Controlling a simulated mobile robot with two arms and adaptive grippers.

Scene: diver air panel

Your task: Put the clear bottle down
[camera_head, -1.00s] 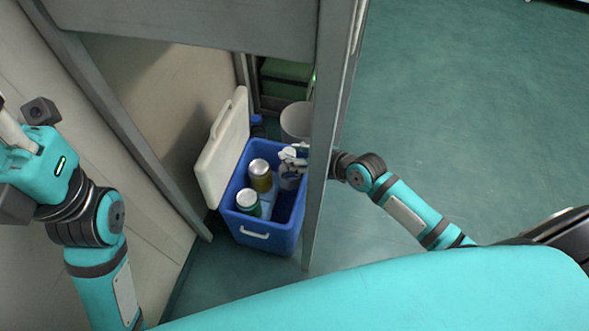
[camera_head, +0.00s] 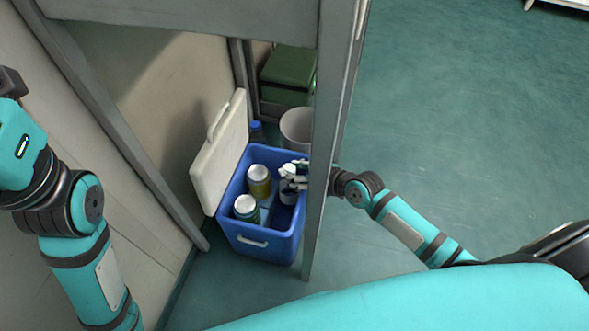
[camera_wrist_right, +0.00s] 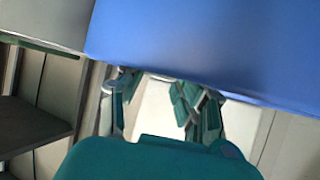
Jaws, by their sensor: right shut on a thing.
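The clear bottle (camera_head: 288,197) shows only as a pale, partly covered shape inside the right side of the blue cooler box (camera_head: 259,247). My right gripper (camera_head: 291,176) is shut on it, reaching in over the cooler's right side from behind the grey post. Whether the bottle touches the cooler floor cannot be told. In the right wrist view the blue cooler wall (camera_wrist_right: 215,45) fills the top, and the bottle cannot be made out. My left arm is at the left edge, with its fingers out of frame.
Two lidded cans, one yellowish (camera_head: 260,182) and one green (camera_head: 247,210), stand in the cooler's left part. Its white lid (camera_head: 220,150) stands open. A grey post (camera_head: 325,160) hides part of my right arm. A grey bin (camera_head: 296,127) and green crate (camera_head: 287,78) are behind.

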